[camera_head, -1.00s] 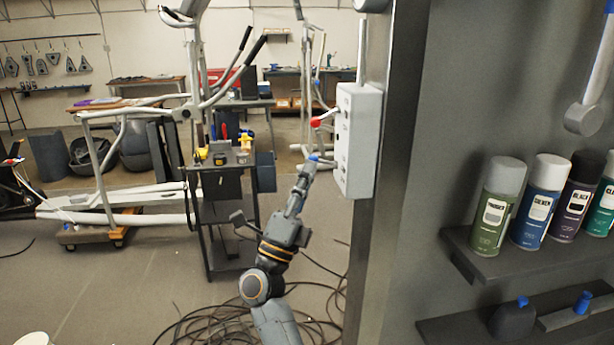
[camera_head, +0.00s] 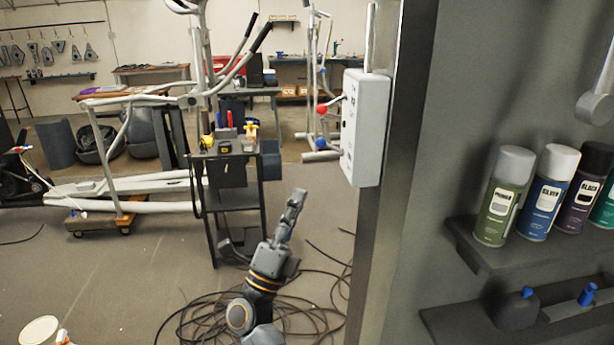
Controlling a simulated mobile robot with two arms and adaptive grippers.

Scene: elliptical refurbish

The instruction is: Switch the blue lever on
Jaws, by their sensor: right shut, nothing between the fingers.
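A white control box (camera_head: 369,128) is fixed to the edge of the grey metal panel, in the middle of the head view. A blue-tipped lever (camera_head: 321,144) sticks out to the left from the lower part of its side. A red-tipped lever (camera_head: 322,108) sits above the blue one and points the same way. My right gripper (camera_head: 298,194) is shut and empty, pointing up. It is below and a little left of the blue lever, with a visible gap between them. My left gripper is not in view.
Spray cans (camera_head: 505,195) stand on a dark shelf on the panel at the right. A black cart (camera_head: 230,200) with small items stands behind my arm, beside an elliptical machine. Black cables (camera_head: 205,315) lie coiled on the floor.

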